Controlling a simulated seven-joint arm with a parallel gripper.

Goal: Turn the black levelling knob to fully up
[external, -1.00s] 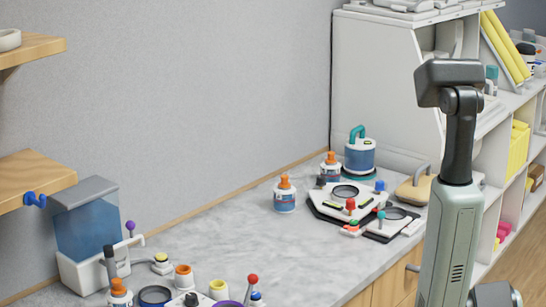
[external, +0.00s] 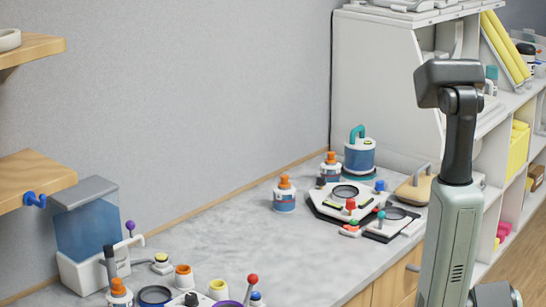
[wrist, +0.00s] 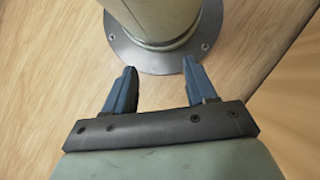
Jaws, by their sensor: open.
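I cannot make out for certain which part is the black levelling knob. A small dark knob (external: 321,182) sits at the left back corner of a white angular device (external: 326,207) with a round dark-rimmed window, on the grey bench. Another dark knob (external: 191,299) shows at the bottom edge, among the near items. My gripper (wrist: 159,68) is open and empty in the wrist view, its two blue fingers apart above a wooden floor, near a round metal base plate (wrist: 160,59). It is not visible in the external view, and no bench item shows in the wrist view.
Orange-capped bottles (external: 285,194) and a blue jar (external: 359,155) stand near the device. A blue tank (external: 87,230) and several small pots and sticks crowd the near left. The middle of the bench (external: 225,245) is clear. Shelves (external: 505,190) stand at right.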

